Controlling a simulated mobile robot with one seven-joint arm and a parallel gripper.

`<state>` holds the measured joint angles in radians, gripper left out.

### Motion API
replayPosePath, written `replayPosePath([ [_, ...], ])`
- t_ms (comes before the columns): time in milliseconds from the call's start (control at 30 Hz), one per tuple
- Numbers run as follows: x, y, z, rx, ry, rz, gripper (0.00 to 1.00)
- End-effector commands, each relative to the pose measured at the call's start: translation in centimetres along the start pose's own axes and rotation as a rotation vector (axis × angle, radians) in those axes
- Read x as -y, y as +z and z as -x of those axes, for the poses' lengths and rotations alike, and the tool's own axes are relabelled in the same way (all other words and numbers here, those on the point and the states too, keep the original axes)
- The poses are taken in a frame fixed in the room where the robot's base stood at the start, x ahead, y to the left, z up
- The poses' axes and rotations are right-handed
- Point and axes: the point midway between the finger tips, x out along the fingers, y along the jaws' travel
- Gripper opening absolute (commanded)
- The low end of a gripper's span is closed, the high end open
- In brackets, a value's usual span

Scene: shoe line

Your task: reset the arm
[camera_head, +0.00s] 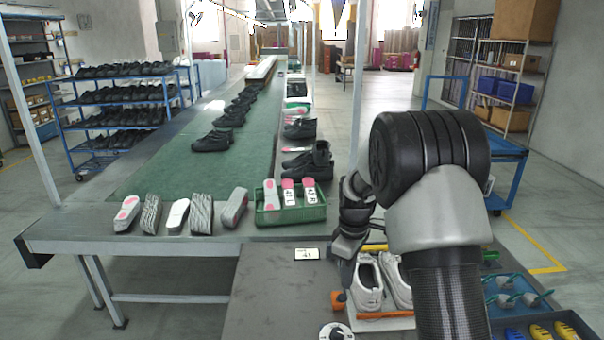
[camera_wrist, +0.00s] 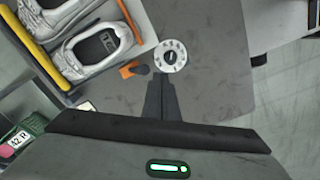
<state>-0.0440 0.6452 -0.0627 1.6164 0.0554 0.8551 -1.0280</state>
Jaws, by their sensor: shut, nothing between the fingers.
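My gripper (camera_wrist: 160,84) shows in the wrist view with its two dark fingers together and nothing between them. It is above the grey table (camera_head: 270,290), with the fingertips near a round white dial (camera_wrist: 171,56) in the picture. In the head view my arm reaches in from the lower right and its dark wrist hangs over the table, left of a pair of white shoes (camera_head: 368,284); the fingertips cannot be made out there. The shoes also show in the wrist view (camera_wrist: 102,42), up and left of the fingers.
A green crate (camera_head: 290,216) with insoles stands on the conveyor end, beside several loose insoles (camera_head: 202,214). Black shoes (camera_head: 212,142) line the green belt. A blue tray (camera_head: 520,300) is at the lower right. A small card (camera_head: 306,254) lies on the table.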

Motion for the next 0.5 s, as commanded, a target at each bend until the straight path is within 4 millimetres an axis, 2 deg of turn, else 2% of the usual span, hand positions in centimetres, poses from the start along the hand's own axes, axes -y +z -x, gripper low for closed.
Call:
replayPosePath([
  [33,0.4,0.2,2.9,-0.017,0.020,-0.034,0.00],
  [200,3.4,2.2,11.6,-0.075,0.074,-0.204,0.00],
  [400,8.3,5.3,19.8,-0.153,0.129,-0.405,0.00],
  [500,11.1,7.1,22.9,-0.196,0.154,-0.504,0.00],
])
